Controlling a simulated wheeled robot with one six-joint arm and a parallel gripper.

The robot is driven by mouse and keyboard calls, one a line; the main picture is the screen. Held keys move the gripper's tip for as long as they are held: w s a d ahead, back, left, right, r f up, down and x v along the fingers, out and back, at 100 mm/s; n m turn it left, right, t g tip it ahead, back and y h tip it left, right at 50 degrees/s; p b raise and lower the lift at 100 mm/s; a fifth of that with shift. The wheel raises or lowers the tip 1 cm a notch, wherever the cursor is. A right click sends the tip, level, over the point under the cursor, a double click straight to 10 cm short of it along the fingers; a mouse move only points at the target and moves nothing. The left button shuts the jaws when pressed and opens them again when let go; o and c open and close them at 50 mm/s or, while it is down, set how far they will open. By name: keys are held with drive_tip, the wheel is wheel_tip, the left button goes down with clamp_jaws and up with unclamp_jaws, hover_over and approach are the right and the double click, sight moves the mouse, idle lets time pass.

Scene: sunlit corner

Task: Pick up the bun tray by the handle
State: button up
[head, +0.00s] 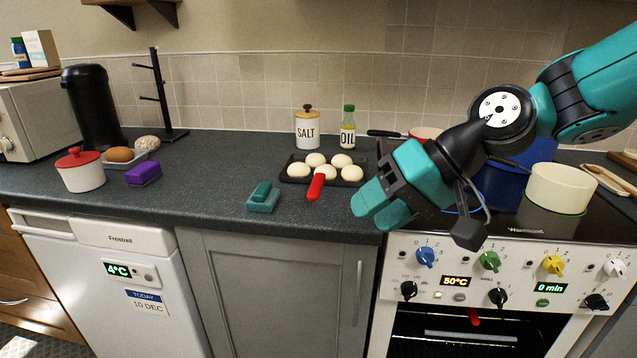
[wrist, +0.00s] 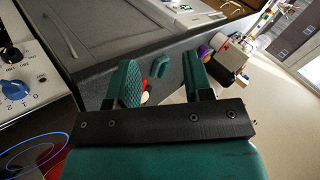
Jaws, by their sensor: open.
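The bun tray (head: 345,183) is dark and flat and lies on the worktop, with several pale round buns (head: 315,160) in it. Its red handle (head: 316,187) points toward the front edge of the worktop. My gripper (head: 378,208) is open and empty, to the right of the handle and apart from it, near the worktop's front edge beside the hob. Most of the tray is hidden there.
A teal block-like object (head: 263,198) sits left of the handle. A salt jar (head: 308,130) and an oil bottle (head: 348,128) stand behind the tray. A blue pot (head: 500,187) and cream pot (head: 559,188) are on the hob at right. The worktop left of the tray has free room.

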drive_tip(key=w+d+f+m+t+y+b, duration=0.2)
drive_tip(key=w+f+m+y+b, duration=0.3)
drive_tip(key=w, duration=0.6)
drive_tip(key=m+t+y+b, duration=0.1)
drive_tip(key=m+t, duration=0.3)
approach(316, 182)
drive_tip(key=x, duration=0.3)
drive_tip(key=p+x, duration=0.1)
drive_tip(key=x, duration=0.6)
drive_tip(key=shift+s+f, duration=0.1)
drive_tip(key=shift+f, duration=0.3)
drive_tip(key=shift+r, duration=0.1)
clamp_jaws()
